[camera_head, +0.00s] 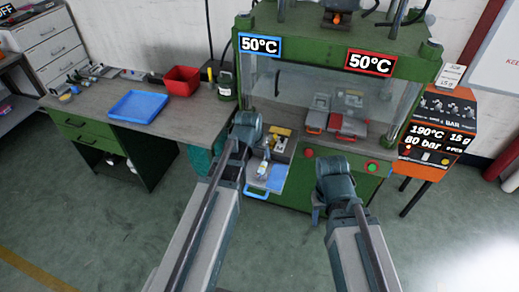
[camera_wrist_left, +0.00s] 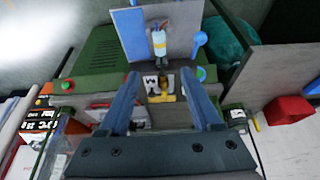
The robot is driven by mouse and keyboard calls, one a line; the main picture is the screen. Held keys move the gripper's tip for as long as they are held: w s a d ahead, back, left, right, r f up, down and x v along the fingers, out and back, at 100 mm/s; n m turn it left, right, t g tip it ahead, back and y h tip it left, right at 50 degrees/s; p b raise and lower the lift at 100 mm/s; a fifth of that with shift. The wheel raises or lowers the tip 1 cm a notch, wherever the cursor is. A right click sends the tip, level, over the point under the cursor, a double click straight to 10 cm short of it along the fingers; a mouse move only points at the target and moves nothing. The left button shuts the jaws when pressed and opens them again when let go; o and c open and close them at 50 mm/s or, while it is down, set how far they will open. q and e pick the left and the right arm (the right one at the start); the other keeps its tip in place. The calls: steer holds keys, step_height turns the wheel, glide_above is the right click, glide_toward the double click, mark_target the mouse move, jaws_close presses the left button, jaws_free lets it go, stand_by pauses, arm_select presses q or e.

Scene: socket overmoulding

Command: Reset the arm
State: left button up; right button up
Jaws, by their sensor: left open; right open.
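My left arm reaches in from the left, and its gripper (camera_head: 247,130) is in front of the green press (camera_head: 408,45). In the left wrist view my left gripper (camera_wrist_left: 163,88) has its two fingers apart, with nothing held between them. A yellow part (camera_wrist_left: 161,98) shows in the gap beyond the fingers; it also shows in the head view (camera_head: 283,131). My right gripper (camera_head: 325,192) is in front of the press's lower right front, apart from other things. Its fingers are mostly hidden by my own arm, and I see nothing held there.
Grey and red mould blocks (camera_head: 345,123) sit inside the press. A workbench with a blue tray (camera_head: 137,105) and red bin (camera_head: 183,80) is at left. An orange control unit (camera_head: 430,165) is at right.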

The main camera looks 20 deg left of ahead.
stand_by(0.7)
arm_select(q)
steer(key=s+d+f+m+g, duration=0.1)
steer(key=s+d+g, duration=0.1)
steer(key=s+d, duration=0.4)
steer(key=s+d+m+g+y, duration=0.1)
steer(key=s+d+m+g, duration=0.1)
steer(key=s+d, duration=0.5)
steer(key=s+g, duration=0.1)
steer(key=s, duration=0.4)
steer(key=shift+s+d+f+y, duration=0.25)
steer(key=shift+s+f+y, duration=0.05)
steer(key=shift+s+f, duration=0.1)
steer(key=shift+c, duration=0.2)
stand_by(0.6)
